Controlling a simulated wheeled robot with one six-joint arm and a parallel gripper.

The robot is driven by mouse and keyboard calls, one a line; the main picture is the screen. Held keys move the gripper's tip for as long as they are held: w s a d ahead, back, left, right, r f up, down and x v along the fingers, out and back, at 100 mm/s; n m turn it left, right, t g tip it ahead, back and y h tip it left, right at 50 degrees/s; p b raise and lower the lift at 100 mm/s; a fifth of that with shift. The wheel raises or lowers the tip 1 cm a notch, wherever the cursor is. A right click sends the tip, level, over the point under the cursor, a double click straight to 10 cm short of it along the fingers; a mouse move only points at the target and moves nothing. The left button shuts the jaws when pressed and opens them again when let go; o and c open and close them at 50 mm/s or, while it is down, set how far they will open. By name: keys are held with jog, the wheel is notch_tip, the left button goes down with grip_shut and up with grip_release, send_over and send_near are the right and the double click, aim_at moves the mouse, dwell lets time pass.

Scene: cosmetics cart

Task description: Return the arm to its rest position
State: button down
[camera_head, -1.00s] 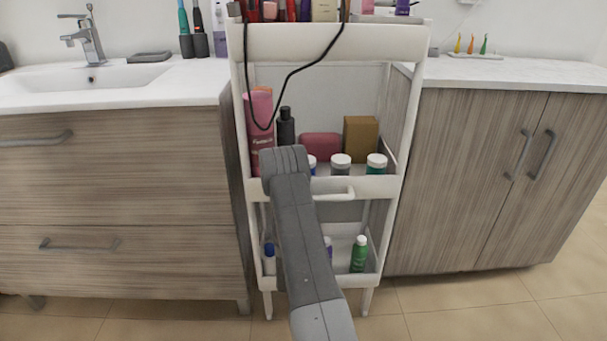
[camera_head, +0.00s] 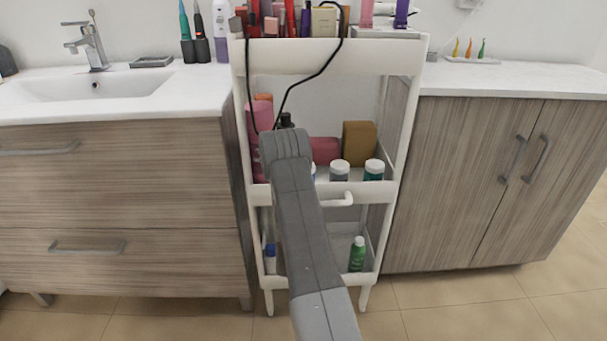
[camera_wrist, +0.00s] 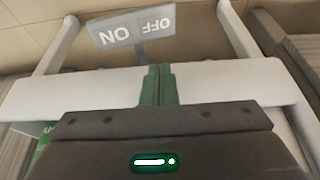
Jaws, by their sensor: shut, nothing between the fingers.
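My gripper (camera_wrist: 158,84) shows in the wrist view as two green fingers pressed together, shut with nothing between them. They point at a white bar of the cart (camera_wrist: 232,80). In the camera_head view my grey arm reaches up in front of the white cart (camera_head: 330,58), and the gripper itself is hidden behind the arm. The arm covers part of the middle shelf and the lower shelf.
The middle shelf holds a brown box (camera_head: 359,142), a pink bottle (camera_head: 258,112) and white-capped jars (camera_head: 340,171). A green bottle (camera_head: 357,255) stands below. A black cable (camera_head: 300,83) hangs from the top tray. Cabinets (camera_head: 120,170) flank the cart.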

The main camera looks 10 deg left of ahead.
jog(key=shift+f, duration=0.1)
dwell(0.3)
notch_tip(320, 180, down, 7)
jog(key=b, duration=0.5)
jog(key=shift+r, duration=0.25)
